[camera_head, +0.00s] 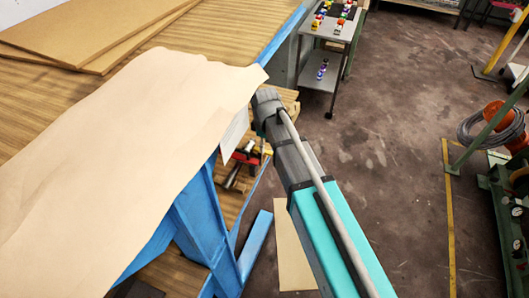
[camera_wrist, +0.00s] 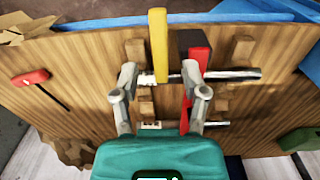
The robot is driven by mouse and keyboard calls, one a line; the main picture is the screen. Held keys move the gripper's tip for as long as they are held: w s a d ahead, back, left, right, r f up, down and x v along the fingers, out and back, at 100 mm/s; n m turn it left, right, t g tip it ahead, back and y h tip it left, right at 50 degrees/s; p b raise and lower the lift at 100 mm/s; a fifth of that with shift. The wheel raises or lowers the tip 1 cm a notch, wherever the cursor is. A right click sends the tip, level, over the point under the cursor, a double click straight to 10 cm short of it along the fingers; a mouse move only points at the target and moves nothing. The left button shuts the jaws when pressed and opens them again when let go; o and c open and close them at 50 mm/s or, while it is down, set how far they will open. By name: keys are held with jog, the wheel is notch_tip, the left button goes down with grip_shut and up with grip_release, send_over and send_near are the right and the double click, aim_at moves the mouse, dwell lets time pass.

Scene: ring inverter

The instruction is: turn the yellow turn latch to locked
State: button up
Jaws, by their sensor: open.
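The yellow turn latch (camera_wrist: 158,45) stands upright in the wrist view, a flat bar on a wooden panel (camera_wrist: 85,65). My gripper (camera_wrist: 160,75) is open, its two grey fingers on either side of the latch's lower end. I see a gap on each side, and cannot tell the depth between the fingertips and the latch. In the head view my arm reaches to the edge of the workbench, and the gripper's fingers are hard to make out there.
A red-handled tool (camera_wrist: 32,78) is left of the latch, and a red and black part (camera_wrist: 195,62) is close on its right. A metal bar (camera_wrist: 235,75) runs across behind. A brown sheet (camera_head: 130,130) covers part of the workbench. A grey cart (camera_head: 325,55) stands beyond.

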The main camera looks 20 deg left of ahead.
jog(key=shift+f+b, duration=1.05)
jog(key=shift+f, duration=0.3)
grip_shut()
